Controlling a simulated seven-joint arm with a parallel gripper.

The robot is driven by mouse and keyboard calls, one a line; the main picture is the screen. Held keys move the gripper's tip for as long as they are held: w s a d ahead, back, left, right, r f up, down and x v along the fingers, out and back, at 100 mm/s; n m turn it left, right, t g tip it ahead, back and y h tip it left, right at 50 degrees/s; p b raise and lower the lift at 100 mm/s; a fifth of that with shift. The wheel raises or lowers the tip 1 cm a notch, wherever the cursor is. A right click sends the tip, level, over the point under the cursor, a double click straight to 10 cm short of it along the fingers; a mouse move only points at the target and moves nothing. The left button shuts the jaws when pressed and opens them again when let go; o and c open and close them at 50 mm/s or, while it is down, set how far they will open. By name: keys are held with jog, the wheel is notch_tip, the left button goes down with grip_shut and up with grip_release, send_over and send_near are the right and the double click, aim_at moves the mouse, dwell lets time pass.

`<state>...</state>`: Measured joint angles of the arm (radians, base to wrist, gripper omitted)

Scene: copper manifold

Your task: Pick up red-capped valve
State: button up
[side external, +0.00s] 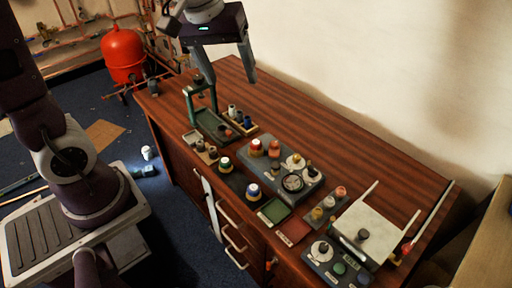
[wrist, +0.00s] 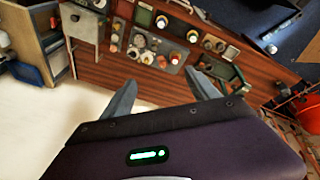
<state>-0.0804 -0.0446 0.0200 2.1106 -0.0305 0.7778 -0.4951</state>
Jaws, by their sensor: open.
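My gripper (side external: 230,84) is open and empty, high above the back left part of the wooden bench. In the wrist view my gripper (wrist: 161,78) shows its two fingers wide apart, with nothing between them. Several small capped parts stand on the bench well below it. A red part with a pale yellowish top (side external: 256,147) and a reddish part (side external: 274,149) stand on a grey block. I cannot tell for sure which is the red-capped valve. None is touched by my gripper.
A green upright frame (side external: 211,116) stands beside trays of small parts at the left. The bench's back strip (side external: 300,120) is clear. A red tank (side external: 124,55) stands on the floor beyond.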

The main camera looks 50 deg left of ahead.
jog(key=w+a+f+n+g, duration=0.2)
jog(key=w+a+f+n, duration=0.25)
jog(key=w+f, duration=0.55)
jog(key=n+g, duration=0.1)
jog(key=n, duration=0.5)
send_over(256, 142)
jog(key=d, duration=0.1)
notch_tip(256, 142, down, 18)
jog(key=shift+f, duration=0.1)
jog(key=f, duration=0.7)
jog(key=shift+a+f, duration=0.3)
jog(key=shift+a, duration=0.1)
grip_shut()
